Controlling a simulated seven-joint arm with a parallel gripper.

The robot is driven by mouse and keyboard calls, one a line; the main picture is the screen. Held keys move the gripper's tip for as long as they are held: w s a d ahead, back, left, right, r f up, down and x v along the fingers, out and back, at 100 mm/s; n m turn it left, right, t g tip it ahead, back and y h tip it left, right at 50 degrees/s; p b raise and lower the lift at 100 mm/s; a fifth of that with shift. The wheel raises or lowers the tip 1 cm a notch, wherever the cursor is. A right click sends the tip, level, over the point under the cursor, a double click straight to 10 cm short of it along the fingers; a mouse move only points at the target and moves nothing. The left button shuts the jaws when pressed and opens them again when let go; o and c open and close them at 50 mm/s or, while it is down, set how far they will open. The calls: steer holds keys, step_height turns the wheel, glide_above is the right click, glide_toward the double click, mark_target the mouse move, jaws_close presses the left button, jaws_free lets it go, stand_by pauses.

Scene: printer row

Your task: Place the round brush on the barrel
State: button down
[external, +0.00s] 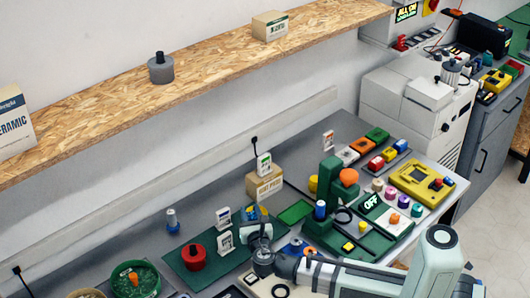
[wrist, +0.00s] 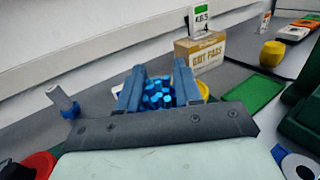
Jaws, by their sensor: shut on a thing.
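My gripper (wrist: 158,65) points away from the wrist camera. In the external view my gripper (external: 260,236) is over the middle of the bench, and the brush is hard to make out there. A yellow barrel-shaped object (external: 313,184), likely the barrel, stands farther right beside the green machine. It also shows at the upper right in the wrist view (wrist: 271,53), apart from my gripper.
A grit pads box (external: 266,182) with a card stand on it is behind my gripper. A green machine (external: 325,200) with an orange knob stands right. A green pad (wrist: 255,92) lies flat.

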mark_target(253, 217)
steer(key=shift+f, duration=1.65)
steer(key=shift+f, duration=0.15)
steer(key=c, duration=0.8)
jaws_free()
steer(key=shift+o, duration=0.2)
steer(key=shift+s, duration=0.2)
steer(key=v, duration=0.2)
steer(key=shift+s+d, duration=0.2)
steer(key=shift+s, duration=0.2)
step_height(253, 217, up, 5)
steer(key=shift+w+f, duration=0.1)
steer(key=shift+f, duration=0.1)
steer(key=shift+r, duration=1.2)
